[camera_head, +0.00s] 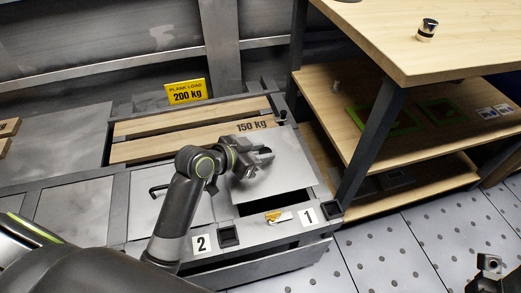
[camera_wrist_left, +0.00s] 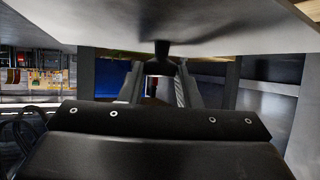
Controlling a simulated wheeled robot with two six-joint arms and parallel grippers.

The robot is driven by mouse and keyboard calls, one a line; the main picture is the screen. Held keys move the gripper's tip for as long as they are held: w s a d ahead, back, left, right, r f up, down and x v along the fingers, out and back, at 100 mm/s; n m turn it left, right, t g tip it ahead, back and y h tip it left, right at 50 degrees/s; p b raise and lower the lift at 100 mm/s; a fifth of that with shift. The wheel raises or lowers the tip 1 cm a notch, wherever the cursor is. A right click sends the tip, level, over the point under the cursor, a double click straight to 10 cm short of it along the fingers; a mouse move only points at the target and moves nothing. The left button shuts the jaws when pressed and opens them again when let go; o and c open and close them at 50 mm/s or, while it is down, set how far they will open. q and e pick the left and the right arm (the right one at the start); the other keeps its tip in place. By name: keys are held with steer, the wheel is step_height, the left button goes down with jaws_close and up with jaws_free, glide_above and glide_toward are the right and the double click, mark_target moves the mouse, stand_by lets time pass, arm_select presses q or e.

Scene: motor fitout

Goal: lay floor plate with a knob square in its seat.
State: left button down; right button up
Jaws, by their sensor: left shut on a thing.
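The floor plate (camera_head: 290,165) is a flat grey square in the head view. My left gripper (camera_head: 262,158) is shut on its knob, at the plate's left part. In the left wrist view the plate's pale face (camera_wrist_left: 230,22) spans the top, and the dark knob (camera_wrist_left: 161,48) runs between the fingers of the left gripper (camera_wrist_left: 160,85). The seat (camera_head: 260,206) shows as a dark gap along the plate's near edge, behind label 1; the plate hides the rest. The plate looks turned against the frame. A dark part at the lower right looks like my right gripper (camera_head: 490,264).
Label 1 (camera_head: 308,216) and label 2 (camera_head: 201,243) mark the front frame. A yellow item (camera_head: 276,216) lies by label 1. Wooden planks (camera_head: 170,148) lie behind the arm, before a yellow load sign (camera_head: 186,91). A wooden bench (camera_head: 440,50) with shelves stands close on the right.

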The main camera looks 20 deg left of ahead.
mark_target(261, 168)
stand_by(0.5)
arm_select(q)
steer(key=shift+f+b, duration=0.85)
steer(key=shift+f, duration=0.8)
steer(key=shift+f, duration=0.35)
steer(key=shift+f+b, duration=0.6)
steer(key=shift+f, duration=0.1)
steer(key=shift+f, duration=0.1)
steer(key=shift+p, duration=0.3)
steer(key=shift+f, duration=0.6)
stand_by(1.6)
